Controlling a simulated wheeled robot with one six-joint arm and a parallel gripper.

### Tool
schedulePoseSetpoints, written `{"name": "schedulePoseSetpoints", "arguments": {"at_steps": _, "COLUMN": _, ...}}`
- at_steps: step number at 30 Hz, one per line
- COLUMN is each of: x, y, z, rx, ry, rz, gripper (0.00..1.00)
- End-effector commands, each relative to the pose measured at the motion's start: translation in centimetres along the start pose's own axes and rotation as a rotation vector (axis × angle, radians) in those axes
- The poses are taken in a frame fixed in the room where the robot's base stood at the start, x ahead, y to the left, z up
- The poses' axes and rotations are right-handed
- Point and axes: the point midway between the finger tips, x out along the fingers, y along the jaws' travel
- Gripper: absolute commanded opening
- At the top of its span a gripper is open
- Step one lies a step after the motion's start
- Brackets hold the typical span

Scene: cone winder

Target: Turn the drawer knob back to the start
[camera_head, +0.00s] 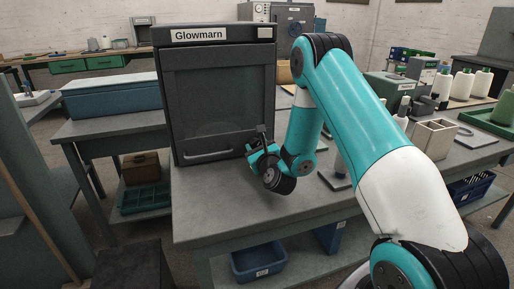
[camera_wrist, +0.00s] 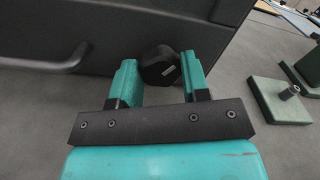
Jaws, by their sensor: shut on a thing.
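The dark grey Glowmarn cabinet (camera_head: 215,95) stands on the grey bench, with a bar handle (camera_head: 207,155) low on its front; the handle also shows in the wrist view (camera_wrist: 45,62). A black knob (camera_wrist: 160,68) sticks out from the lower right of the cabinet front in the wrist view. My gripper (camera_wrist: 160,80) has its two teal fingers on either side of the knob and is shut on it. In the head view my gripper (camera_head: 262,150) is at the cabinet's lower right, and the knob is mostly hidden there.
The grey bench top (camera_head: 230,215) is clear in front of the cabinet. A green-grey block with a peg (camera_wrist: 285,95) stands to the right in the wrist view. A white divided box (camera_head: 433,138) and white cones (camera_head: 462,85) stand farther right. A blue bin (camera_head: 258,262) sits below.

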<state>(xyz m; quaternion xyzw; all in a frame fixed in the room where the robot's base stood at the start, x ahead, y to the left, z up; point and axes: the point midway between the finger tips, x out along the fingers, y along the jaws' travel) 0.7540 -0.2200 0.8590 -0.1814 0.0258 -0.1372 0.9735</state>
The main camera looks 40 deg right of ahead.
Motion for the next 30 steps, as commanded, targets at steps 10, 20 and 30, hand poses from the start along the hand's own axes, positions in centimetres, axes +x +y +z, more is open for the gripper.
{"name": "schedulePoseSetpoints", "arguments": {"at_steps": 10, "x": 0.03, "y": 0.07, "z": 0.03, "rx": -0.276, "ry": -0.001, "rz": -0.003, "gripper": 0.19}}
{"name": "schedulePoseSetpoints", "arguments": {"at_steps": 20, "x": 0.04, "y": 0.18, "z": 0.03, "rx": -0.469, "ry": -0.002, "rz": -0.003, "gripper": 0.19}}
{"name": "schedulePoseSetpoints", "arguments": {"at_steps": 30, "x": 0.04, "y": 0.23, "z": 0.01, "rx": -0.537, "ry": -0.002, "rz": -0.002, "gripper": 0.19}}
